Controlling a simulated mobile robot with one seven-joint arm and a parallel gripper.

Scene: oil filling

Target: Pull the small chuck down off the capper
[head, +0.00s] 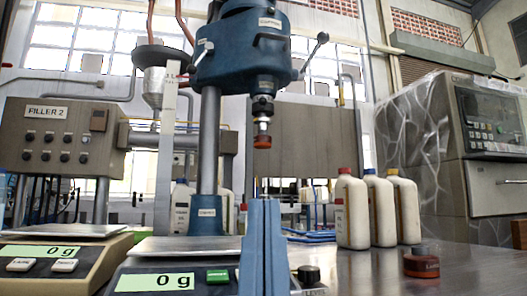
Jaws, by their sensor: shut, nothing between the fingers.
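The capper (242,50) is a blue drill-press-like head on a grey column, with side handles. Its spindle points down, and a small red-brown chuck (262,142) is at the spindle's lower end. My gripper (263,203) stands upright below the chuck, its two blue fingers shut together and empty. A gap shows in the picture between the fingertips and the chuck; their depth apart is hard to judge.
A wide red and dark chuck (421,264) sits on the metal table (370,280) at right. Capped white bottles (382,210) stand behind it. Two scales reading 0 g (155,282) (40,251) stand at left. The Filler 2 panel (55,140) is behind them.

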